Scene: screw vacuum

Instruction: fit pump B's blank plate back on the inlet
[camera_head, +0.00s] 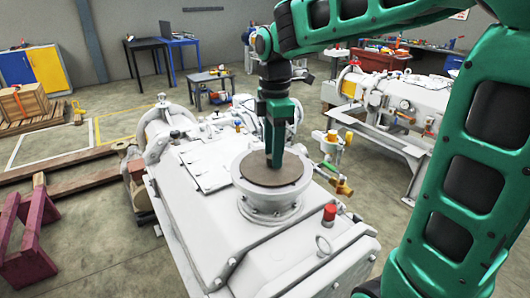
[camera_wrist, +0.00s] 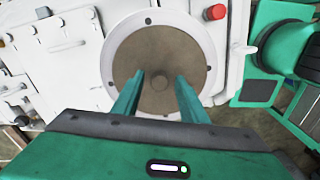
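A round brown blank plate (camera_head: 262,175) lies flat on the white inlet flange (camera_head: 275,210) on top of the near pump (camera_head: 300,262). My gripper (camera_head: 272,163) points down over the plate. I cannot tell whether the fingertips touch the plate. No pump label is readable.
A second white pump (camera_head: 400,105) stands at the back right. Wooden beams (camera_head: 85,175) and a maroon trestle (camera_head: 28,235) lie to the left.

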